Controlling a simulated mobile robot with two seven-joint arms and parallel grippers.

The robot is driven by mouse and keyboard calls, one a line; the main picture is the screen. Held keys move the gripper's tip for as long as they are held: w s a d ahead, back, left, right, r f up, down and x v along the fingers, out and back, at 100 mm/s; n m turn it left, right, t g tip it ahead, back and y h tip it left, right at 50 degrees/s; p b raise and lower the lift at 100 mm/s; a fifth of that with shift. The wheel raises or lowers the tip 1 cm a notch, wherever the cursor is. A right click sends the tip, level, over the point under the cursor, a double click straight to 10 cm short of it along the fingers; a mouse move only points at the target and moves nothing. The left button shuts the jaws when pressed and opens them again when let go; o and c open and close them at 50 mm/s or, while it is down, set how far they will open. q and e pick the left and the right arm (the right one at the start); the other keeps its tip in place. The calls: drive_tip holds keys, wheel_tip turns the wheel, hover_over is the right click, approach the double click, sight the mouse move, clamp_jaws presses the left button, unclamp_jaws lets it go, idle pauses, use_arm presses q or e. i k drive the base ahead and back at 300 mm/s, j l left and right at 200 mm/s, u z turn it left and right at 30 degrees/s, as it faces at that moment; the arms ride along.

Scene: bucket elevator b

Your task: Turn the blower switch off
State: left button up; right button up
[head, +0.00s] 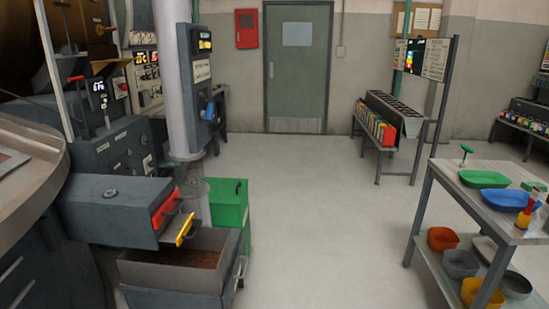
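I cannot tell for sure which control is the blower switch, because the labels are too small to read. A dark grey control box (198,75) at the left has a lit yellow display, a white label and a blue handle (209,108). Behind it, a panel (146,80) carries red displays and several small knobs. Further left, a machine front (124,147) has several small knobs and a lit display (99,87) above it. A red-handled lever (75,80) stands beside that. Neither of my grippers shows in the head view.
A pale vertical pipe (172,70) stands beside the control box. A green box (231,205) stands close by. The middle floor is clear. A table (450,195) stands right.

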sight(215, 127)
drive_tip(key=i+u, duration=0.2)
drive_tip(key=i, duration=0.2)
drive_tip(key=i+l+u, duration=0.2)
drive_tip(key=i, duration=0.2)
drive_tip(key=i+l+u, duration=0.25)
drive_tip(key=i, duration=0.15)
drive_tip(key=i+l+u, duration=0.2)
drive_tip(key=i+u, duration=0.2)
drive_tip(key=i+l+u, duration=0.3)
drive_tip(key=u, duration=0.15)
